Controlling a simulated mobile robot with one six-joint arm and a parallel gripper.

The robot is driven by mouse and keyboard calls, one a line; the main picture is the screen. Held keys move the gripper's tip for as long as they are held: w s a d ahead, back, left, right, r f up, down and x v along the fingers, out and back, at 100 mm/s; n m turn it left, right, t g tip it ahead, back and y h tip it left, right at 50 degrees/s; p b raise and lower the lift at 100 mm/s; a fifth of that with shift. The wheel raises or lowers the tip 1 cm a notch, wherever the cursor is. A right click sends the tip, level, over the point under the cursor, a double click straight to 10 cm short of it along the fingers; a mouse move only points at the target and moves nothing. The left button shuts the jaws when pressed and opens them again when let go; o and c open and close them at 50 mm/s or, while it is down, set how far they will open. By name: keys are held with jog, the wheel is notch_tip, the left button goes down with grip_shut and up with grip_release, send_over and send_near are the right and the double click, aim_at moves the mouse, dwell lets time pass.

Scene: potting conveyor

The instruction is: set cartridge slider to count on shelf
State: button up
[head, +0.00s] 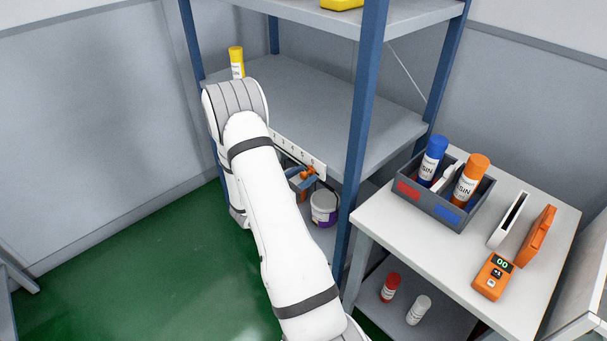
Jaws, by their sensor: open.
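A white strip with small marks (301,155) runs along the front edge of the middle shelf (310,95). My arm covers the left part of the strip, and I cannot make out a slider on the part that shows. One yellow cartridge (236,60) stands upright at the back left of that shelf, behind my arm. My arm reaches up to the shelf's front left, and its end bends down there. My gripper is hidden behind my own arm links, so I cannot see its fingers or its contact with anything.
A white tub (323,207) and an orange and blue item (302,178) sit below the strip. At right, a table (420,255) bears a grey tray (431,205) with blue and orange cartridges, plus an orange handheld device (493,277). A blue post (361,120) stands between. Green floor is clear at left.

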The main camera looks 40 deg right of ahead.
jog(key=shift+d, duration=0.2)
grip_shut()
dwell(0.4)
